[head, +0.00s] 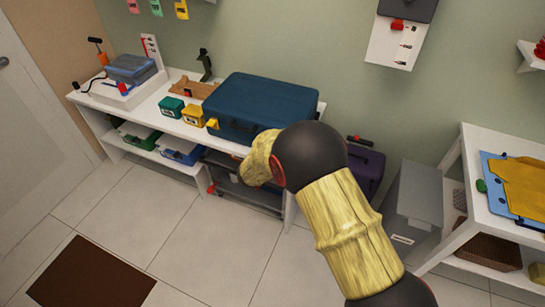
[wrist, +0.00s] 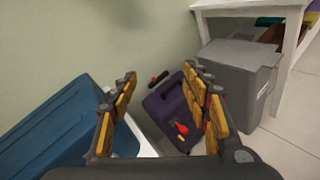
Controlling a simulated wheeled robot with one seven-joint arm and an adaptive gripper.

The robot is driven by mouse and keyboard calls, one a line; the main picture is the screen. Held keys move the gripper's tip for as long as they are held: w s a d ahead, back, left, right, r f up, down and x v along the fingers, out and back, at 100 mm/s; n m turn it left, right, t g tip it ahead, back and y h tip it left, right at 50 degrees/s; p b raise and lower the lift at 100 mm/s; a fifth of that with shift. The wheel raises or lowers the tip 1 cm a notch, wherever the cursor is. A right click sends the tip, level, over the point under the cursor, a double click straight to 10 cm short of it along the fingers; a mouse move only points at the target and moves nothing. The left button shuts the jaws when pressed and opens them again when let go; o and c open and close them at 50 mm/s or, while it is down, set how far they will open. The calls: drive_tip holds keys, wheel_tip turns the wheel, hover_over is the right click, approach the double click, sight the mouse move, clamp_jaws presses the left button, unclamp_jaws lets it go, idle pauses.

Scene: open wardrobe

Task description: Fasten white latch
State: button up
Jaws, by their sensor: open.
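I cannot make out a white latch in either view. A large blue case (head: 262,98) lies closed on the white bench, with a small yellow part at its front left corner; it also shows at the left of the wrist view (wrist: 45,130). A purple case (wrist: 165,110) with a red part (wrist: 181,128) on it stands on the floor beyond my fingers, and is partly hidden by my arm in the head view (head: 370,168). My gripper (wrist: 160,80) is open and empty, near the right end of the blue case. In the head view my arm hides it.
A grey bin (head: 412,205) stands right of the purple case. A white table (head: 462,150) with blue and yellow items is at the right. Small green (head: 171,107) and yellow boxes (head: 193,115) sit left of the blue case. The tiled floor in front is mostly clear.

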drive_tip(key=w+a+f+n+t+y, duration=0.3)
drive_tip(key=a+f+n+t+y, duration=0.55)
drive_tip(key=a+f, duration=0.85)
drive_tip(key=w+d+r+n+g+h+b, duration=0.1)
drive_tip(key=w+d+n+h, duration=0.1)
drive_tip(key=w, duration=0.4)
drive_tip(key=shift+w+r+h, duration=0.2)
drive_tip(key=shift+w+h, duration=0.1)
drive_tip(key=shift+h, duration=0.15)
drive_tip(key=shift+c, duration=1.4)
drive_tip(key=c, duration=0.9)
